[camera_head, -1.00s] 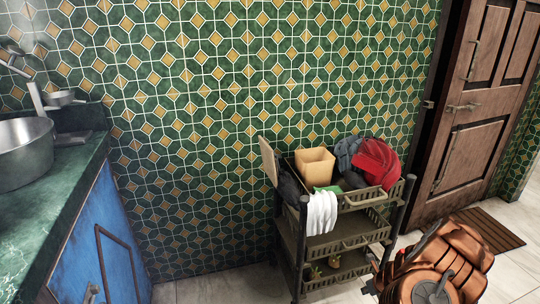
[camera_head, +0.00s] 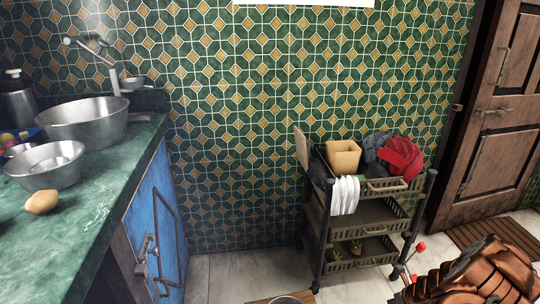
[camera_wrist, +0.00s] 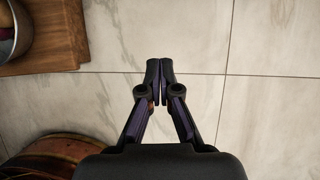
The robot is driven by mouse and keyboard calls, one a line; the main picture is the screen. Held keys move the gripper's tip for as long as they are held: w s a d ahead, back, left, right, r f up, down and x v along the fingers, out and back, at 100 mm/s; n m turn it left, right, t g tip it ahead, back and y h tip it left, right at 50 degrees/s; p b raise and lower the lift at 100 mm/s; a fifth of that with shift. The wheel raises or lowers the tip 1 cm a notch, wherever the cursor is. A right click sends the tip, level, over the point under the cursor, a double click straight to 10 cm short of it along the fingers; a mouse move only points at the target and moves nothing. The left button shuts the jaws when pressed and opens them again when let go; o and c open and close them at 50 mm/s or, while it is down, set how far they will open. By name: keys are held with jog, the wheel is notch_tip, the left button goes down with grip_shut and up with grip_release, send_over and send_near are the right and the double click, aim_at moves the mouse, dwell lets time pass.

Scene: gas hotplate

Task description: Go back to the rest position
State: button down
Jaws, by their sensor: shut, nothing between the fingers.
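My gripper (camera_wrist: 160,68) shows in the wrist view. Its two dark fingers meet at the tips, shut and empty, above the tiled floor. In the head view a copper-coloured part of my arm shows at the lower right, and the gripper itself cannot be made out there. No gas hotplate shows in either view.
A green counter (camera_head: 105,211) with metal bowls stands at the left above a blue cabinet (camera_head: 160,217). A dark shelf cart (camera_head: 366,218) stands against the tiled wall. A wooden door (camera_head: 490,110) is at the right. Bare floor (camera_head: 235,277) lies between cabinet and cart.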

jog(key=w+a+r+n+t+y+p, duration=0.1)
jog(key=w+a+r+n+y+p, duration=0.2)
jog(key=a+r, duration=0.7)
jog(key=w+a+r+n+y+p, duration=0.15)
jog(key=a+r+n+p, duration=0.35)
jog(key=r, duration=0.8)
jog(key=s+a+r+n+g+y+p, duration=0.1)
jog(key=s+a+r+n+p, duration=0.3)
jog(key=a+r, duration=0.45)
jog(key=s+a+r+n+g+y+p, duration=0.1)
jog(key=s+a+r+n, duration=0.35)
jog(key=r, duration=0.75)
jog(key=s+a+r+n+g+h+p, duration=0.1)
jog(key=s+a+r+n+g+p, duration=0.15)
jog(key=s+r+n+p, duration=0.35)
jog(key=s+a+r+n+g+h+p, duration=0.15)
jog(key=s+a+r+n, duration=0.3)
jog(key=s+r, duration=0.5)
jog(key=s+d+r+n+g+h+p, duration=0.1)
jog(key=s+d+r+n+h+p, duration=0.1)
jog(key=s, duration=0.7)
jog(key=s+d+r+n+g+h+p, duration=0.1)
jog(key=s+d+r+n+h+p, duration=0.2)
jog(key=s+d+r+p, duration=0.4)
jog(key=s+r+n, duration=0.1)
jog(key=s, duration=0.2)
jog(key=shift+s+d+n, duration=0.2)
jog(key=shift+s+n, duration=0.05)
jog(key=shift+n, duration=0.15)
